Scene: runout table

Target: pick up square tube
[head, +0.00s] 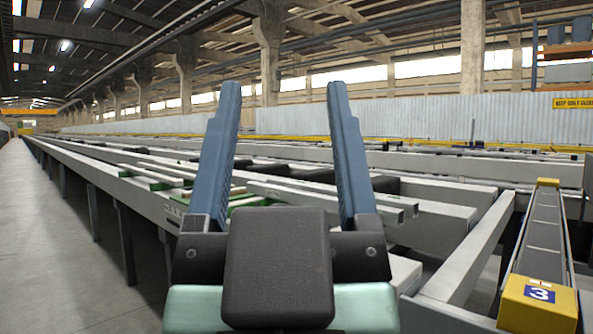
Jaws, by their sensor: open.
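My gripper (284,92) fills the middle foreground, its two blue fingers spread wide and pointing forward. Nothing is seen held between them. Beyond the fingers, long light-grey bars lie across the runout table (100,170). Two of them, which look like square tubes (384,199), lie side by side and end just right of the right finger. That finger and the gripper's body hide part of them. Whether they are hollow is too small to tell. How far the fingers are from them cannot be told from this view.
Thin pale strips and green pieces (150,181) lie on the table to the left. A yellow-ended conveyor (540,300) marked 3 stands at the right. A grey floor aisle (40,240) runs clear along the left. A corrugated wall (420,115) stands behind.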

